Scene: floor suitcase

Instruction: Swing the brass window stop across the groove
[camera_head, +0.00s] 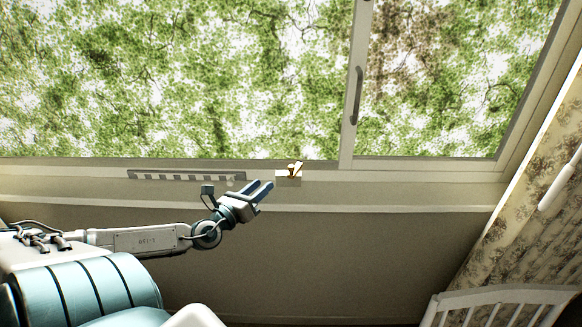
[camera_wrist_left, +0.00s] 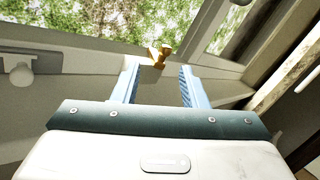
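The brass window stop (camera_head: 294,169) sits on a small pale block (camera_head: 286,175) on the window sill, just left of the sash's upright frame. Its arm tilts upward. My left gripper (camera_head: 266,189) is a little below and left of the stop, apart from it. In the left wrist view the stop (camera_wrist_left: 158,55) shows beyond and between the two blue fingers, and the gripper (camera_wrist_left: 160,80) is open with nothing between the fingers. The groove cannot be made out clearly at this size. My right gripper is not in view.
The window sash has a grey handle (camera_head: 358,95) on its upright frame (camera_head: 350,110). A rail with several hooks (camera_head: 185,176) runs along the sill to the left. A floral curtain (camera_head: 530,200) hangs at the right, above a white slatted bed end or chair back (camera_head: 500,300). The wall below the sill is clear.

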